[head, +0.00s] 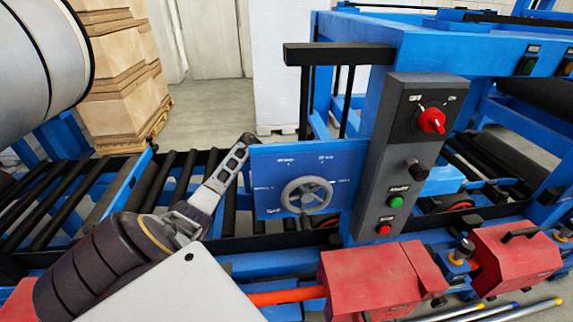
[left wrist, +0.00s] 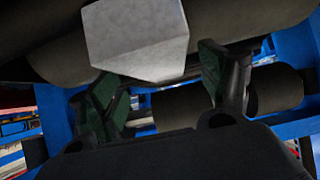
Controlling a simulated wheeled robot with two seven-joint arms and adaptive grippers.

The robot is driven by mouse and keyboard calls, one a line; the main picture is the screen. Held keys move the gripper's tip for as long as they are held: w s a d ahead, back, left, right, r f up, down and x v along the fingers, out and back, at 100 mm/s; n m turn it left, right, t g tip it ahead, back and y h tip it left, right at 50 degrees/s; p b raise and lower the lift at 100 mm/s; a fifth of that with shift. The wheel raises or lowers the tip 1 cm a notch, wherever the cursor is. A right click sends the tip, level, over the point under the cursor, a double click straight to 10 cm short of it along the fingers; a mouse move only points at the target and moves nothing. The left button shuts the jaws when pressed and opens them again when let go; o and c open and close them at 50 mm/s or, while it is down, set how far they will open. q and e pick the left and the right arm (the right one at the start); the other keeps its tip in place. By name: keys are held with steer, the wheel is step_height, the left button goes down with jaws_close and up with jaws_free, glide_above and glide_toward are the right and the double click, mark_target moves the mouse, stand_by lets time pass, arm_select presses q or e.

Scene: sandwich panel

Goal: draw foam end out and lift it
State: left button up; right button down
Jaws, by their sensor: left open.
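In the left wrist view, the pale grey foam end (left wrist: 138,38) hangs at the top, just ahead of and partly between the fingers of my left gripper (left wrist: 155,68). The gripper is open, with a dark green pad on each finger. The fingers stand on either side of the foam's lower edge, and I cannot tell whether either touches it. In the head view I cannot make out the foam end or the left gripper's fingers. My right gripper is in neither view.
A large grey roll (head: 40,50) is at the upper left of the head view. Black conveyor rollers (head: 165,195) run across a blue frame. A grey control post (head: 395,160) with a red knob stands beside a blue handwheel panel (head: 265,180). Red housings (head: 370,280) are in front.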

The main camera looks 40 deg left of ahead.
arm_select(q)
steer(key=shift+x, duration=2.3)
steer(key=shift+c, duration=0.3)
steer(key=c, duration=1)
